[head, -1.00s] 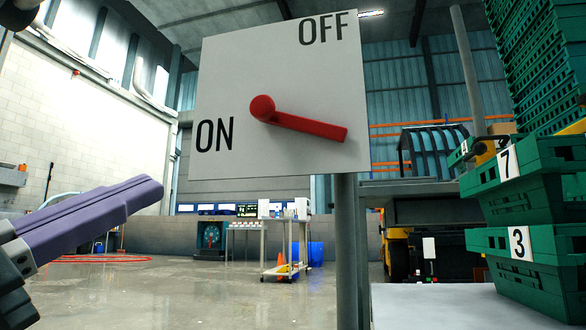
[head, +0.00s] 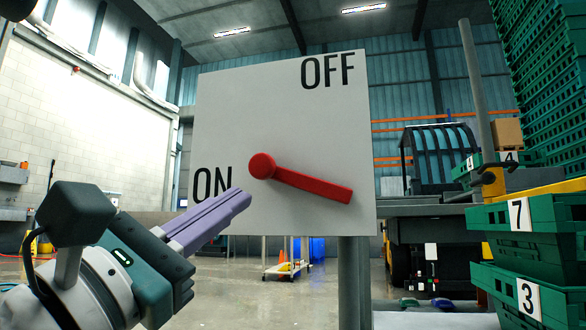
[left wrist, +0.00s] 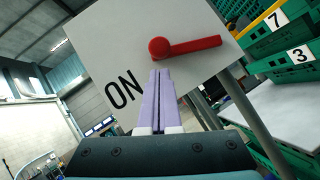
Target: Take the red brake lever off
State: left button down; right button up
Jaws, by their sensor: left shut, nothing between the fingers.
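The red brake lever (head: 312,186) is on a white panel (head: 285,110) marked ON at lower left and OFF at upper right. Its round pivot end is at the left, and its arm slopes down to the right. My left gripper (head: 243,197) is shut and empty, its purple fingers in front of the panel near the ON label, just below and left of the pivot. The left wrist view shows the fingers (left wrist: 160,75) together, pointing up at the lever's pivot end (left wrist: 184,47). I cannot tell whether they touch it. My right gripper is not in view.
A grey post (head: 354,285) holds up the panel. Stacked green crates (head: 535,250) numbered 3 and 7 stand at the right, with a tall green stack behind. A cart (head: 290,265) stands on the open floor behind the panel.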

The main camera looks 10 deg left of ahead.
aim_at(251, 166)
pick_arm(q)
jog(key=shift+d+r+p, duration=0.3)
jog(key=shift+d+r, duration=0.1)
jog(key=shift+r, duration=0.2)
jog(key=shift+r+m+h+p, duration=0.3)
jog(key=shift+r+m+p, duration=0.1)
jog(key=shift+m+p, duration=0.2)
jog(key=shift+r+m+g, duration=0.15)
jog(key=shift+m+g, duration=0.15)
jog(key=shift+g, duration=0.1)
jog(key=shift+r+m+g+h+p, duration=0.4)
jog(key=shift+r+m+h+p, duration=0.15)
jog(key=shift+p, duration=0.45)
jog(key=shift+s+d+r+m+g+y+p, duration=0.1)
jog(key=shift+d+r+m+g+p, duration=1.65)
jog(key=shift+p, duration=2.95)
jog(key=shift+w+d+r+m+g+y+p, duration=0.1)
jog(key=shift+d+r+m+g+p, duration=0.7)
jog(key=shift+m+p, duration=2.95)
jog(key=shift+s+d+r+m+g+y+p, duration=0.1)
jog(key=shift+d+r+m+g+p, duration=1)
jog(key=shift+p, duration=4.6)
jog(key=shift+a+r, duration=0.2)
jog(key=shift+r, duration=0.2)
